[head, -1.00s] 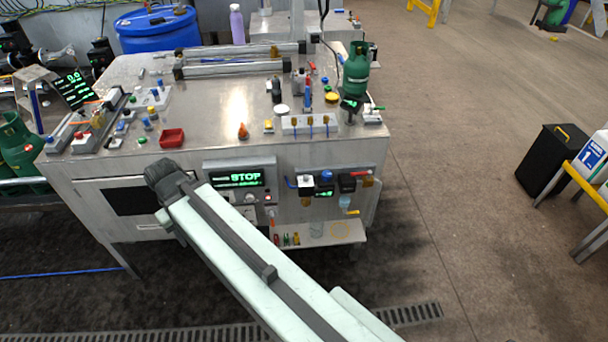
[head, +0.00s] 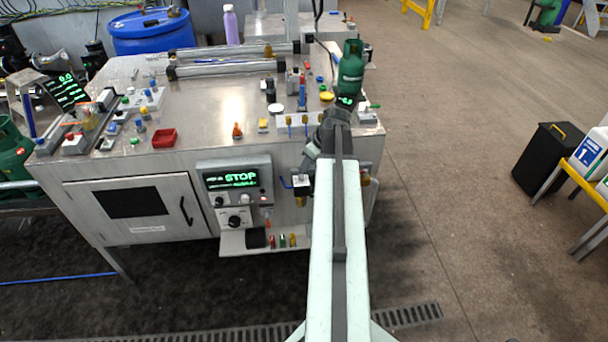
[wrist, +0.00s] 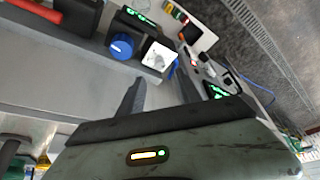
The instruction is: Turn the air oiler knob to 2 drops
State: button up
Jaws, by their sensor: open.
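A row of air units is fixed to the bench front. In the wrist view a round blue knob (wrist: 121,46) sits beside a white square-topped unit (wrist: 160,56) at the upper middle. A black block (wrist: 80,15) is at the upper left. I cannot tell which part is the oiler knob, and no drop marks are readable. In the head view my arm hides the row's middle; a unit with a gold bowl (head: 301,202) shows left of it. My gripper (wrist: 160,88) is open and empty, its fingers below and apart from the blue knob. Its fingertips are hidden in the head view.
A control panel (head: 235,185) with a green STOP display is left of my arm. A small shelf (head: 240,246) below it holds small coloured parts. A green gas bottle (head: 351,68) stands on the bench top. A red handle (wrist: 40,10) borders the wrist view's upper left.

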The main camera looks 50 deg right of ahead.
aim_at(301, 176)
jog(key=b+x, duration=0.7)
jog(key=x, duration=0.1)
jog(key=shift+s, duration=0.1)
jog(key=shift+r, duration=0.2)
